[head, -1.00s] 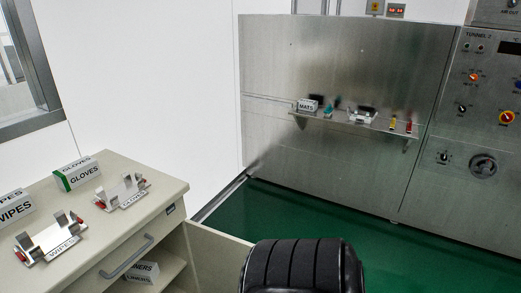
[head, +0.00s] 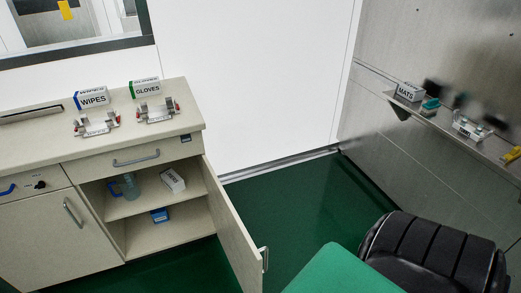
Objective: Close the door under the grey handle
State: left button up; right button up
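The open door (head: 232,230) is hinged at the right side of the beige cabinet and swings out over the floor. Its grey bar handle (head: 264,259) is at its free edge. The cabinet compartment (head: 160,205) behind it is exposed. Above the opening is a drawer front with a horizontal grey handle (head: 136,158); the drawer looks shut. Neither of my grippers is in view.
The left cabinet door (head: 55,235) is shut. Wipes (head: 92,98) and gloves (head: 145,88) boxes stand on top. Green floor (head: 290,210) is clear beyond the open door.

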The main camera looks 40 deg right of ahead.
aim_at(245, 259)
jog(key=l+u, duration=0.1)
jog(key=l, duration=1.1)
jog(key=l+u, duration=0.15)
jog(key=l, duration=1.05)
jog(key=k, duration=0.05)
